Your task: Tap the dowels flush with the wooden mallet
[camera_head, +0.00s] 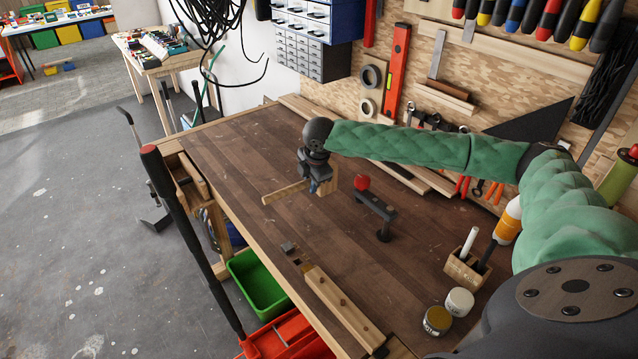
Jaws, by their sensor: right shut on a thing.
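My right gripper (317,181) is at the end of the green-sleeved arm, over the middle of the bench. It is shut on the wooden mallet, whose pale handle (284,194) sticks out to the left. The mallet's head (329,184) shows at the right of the fingers, partly hidden by them. A pale wooden piece (345,315) lies along the bench's front edge, below and apart from the mallet. Small marks on its top may be the dowels, but they are too small to tell how far they stand out. My left gripper is not in view.
A dark clamp with a red knob (361,183) stands on the workbench (235,150) right of the mallet. A wooden pen holder (466,269) and two round tins, one white (459,301), one yellowish (437,320), stand at right. The bench's left half is clear.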

